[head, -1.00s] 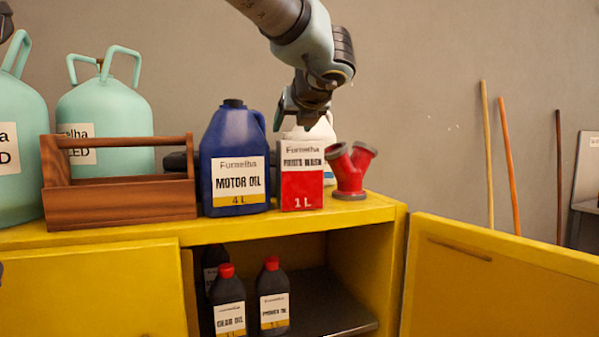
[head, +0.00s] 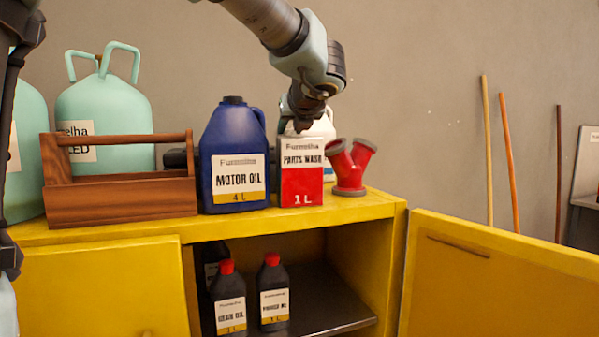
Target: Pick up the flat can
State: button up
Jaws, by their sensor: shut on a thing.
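The flat can (head: 302,172) is a thin upright tin, grey-white above and red below, labelled "Parts Wash" and "1 L". It stands at the front of the yellow cabinet's top (head: 345,207), between the blue motor oil jug (head: 233,150) and a red Y-shaped pipe fitting (head: 349,167). My gripper (head: 301,124) points down at the can's top and is shut on it. The fingertips and the can's upper edge overlap, so the exact grip is hard to see. I cannot tell whether the can's base is clear of the cabinet top.
A white jug (head: 322,128) stands close behind the can. A wooden tool carrier (head: 120,195) and mint gas cylinders (head: 110,110) stand to the left. The open yellow door (head: 500,270) juts out at right. Dark bottles (head: 274,300) stand on the shelf below.

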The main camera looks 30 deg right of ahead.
grip_shut()
dwell(0.6)
jog(key=shift+r, duration=0.15)
jog(key=shift+r, duration=0.1)
